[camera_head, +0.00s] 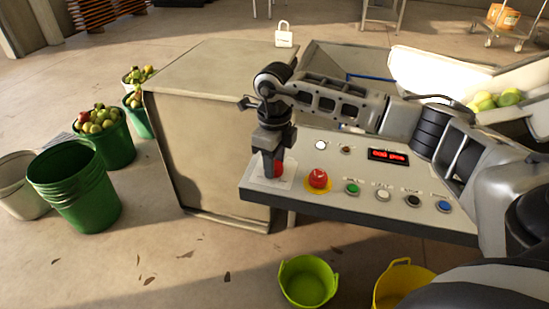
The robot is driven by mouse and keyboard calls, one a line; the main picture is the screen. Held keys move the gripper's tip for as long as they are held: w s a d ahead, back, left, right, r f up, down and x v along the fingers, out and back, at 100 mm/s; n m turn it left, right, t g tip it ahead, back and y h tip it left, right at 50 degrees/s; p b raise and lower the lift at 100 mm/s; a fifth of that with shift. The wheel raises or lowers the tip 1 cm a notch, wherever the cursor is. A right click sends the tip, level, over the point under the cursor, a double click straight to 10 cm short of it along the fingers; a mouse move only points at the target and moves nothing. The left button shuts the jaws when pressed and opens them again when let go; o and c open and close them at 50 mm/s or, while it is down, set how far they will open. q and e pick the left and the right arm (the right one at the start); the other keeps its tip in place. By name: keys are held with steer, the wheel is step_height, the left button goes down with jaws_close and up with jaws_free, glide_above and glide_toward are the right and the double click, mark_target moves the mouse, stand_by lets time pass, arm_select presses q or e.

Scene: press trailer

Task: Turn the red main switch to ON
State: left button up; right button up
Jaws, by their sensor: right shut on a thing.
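The red main switch (279,169) sits on a pale plate (256,180) at the left end of the control panel (300,199). My right gripper (272,167) points down over it and is shut on the switch. The fingers hide most of the switch, so I cannot tell which way it is turned. A red mushroom button (318,178) on a yellow ring stands just right of the switch. A red-lit display (388,156) is at the panel's back; its text is hard to read. My left gripper is not in view.
Green (352,188), white (383,194), black (413,200) and blue (445,206) buttons line the panel's front. A grey cabinet (205,120) stands to the left. A padlock (284,38) is on its top. Green buckets (75,190) and a lime tub (308,281) stand on the floor.

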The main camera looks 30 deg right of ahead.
steer(key=shift+m, duration=1.1)
steer(key=shift+r, duration=0.1)
steer(key=o, duration=1)
step_height(320, 180, up, 16)
steer(key=shift+f+p, duration=0.1)
steer(key=shift+p, duration=0.25)
